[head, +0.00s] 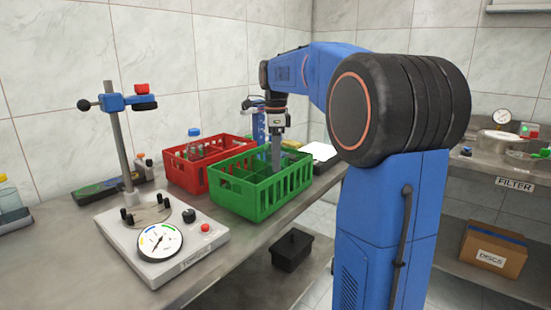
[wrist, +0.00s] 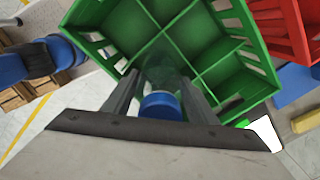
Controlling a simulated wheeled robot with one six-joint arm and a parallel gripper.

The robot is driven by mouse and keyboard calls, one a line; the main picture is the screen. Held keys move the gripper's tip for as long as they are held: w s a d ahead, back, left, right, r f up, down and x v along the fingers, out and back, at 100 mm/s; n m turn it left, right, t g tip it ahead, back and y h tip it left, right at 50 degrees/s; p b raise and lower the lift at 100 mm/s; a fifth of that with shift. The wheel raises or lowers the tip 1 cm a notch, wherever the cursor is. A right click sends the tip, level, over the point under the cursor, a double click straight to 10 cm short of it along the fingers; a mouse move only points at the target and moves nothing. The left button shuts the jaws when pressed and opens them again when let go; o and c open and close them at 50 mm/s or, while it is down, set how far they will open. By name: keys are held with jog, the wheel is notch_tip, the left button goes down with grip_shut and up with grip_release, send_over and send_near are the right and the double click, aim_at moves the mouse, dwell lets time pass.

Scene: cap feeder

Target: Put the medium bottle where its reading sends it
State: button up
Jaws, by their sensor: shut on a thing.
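My gripper (head: 276,152) reaches down over the green crate (head: 262,202). In the wrist view my gripper (wrist: 160,92) is shut on a clear bottle with a blue cap (wrist: 161,106). The bottle's body points down toward a compartment of the divided green crate (wrist: 207,38); I cannot tell whether it touches the crate floor. In the head view the crate and fingers hide this bottle. The tester (head: 150,262) stands at front left with a round dial (head: 160,242) with coloured bands. Its needle is too small to read surely.
A red crate (head: 182,176) stands just behind left of the green one and holds a blue-capped bottle (head: 194,138). A black bin (head: 292,250) is below the bench edge. A white sheet (head: 318,151) lies right.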

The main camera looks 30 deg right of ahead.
jog(key=shift+f, duration=0.1)
jog(key=o, duration=1.5)
notch_tip(320, 180, up, 12)
jog(key=shift+r, duration=0.15)
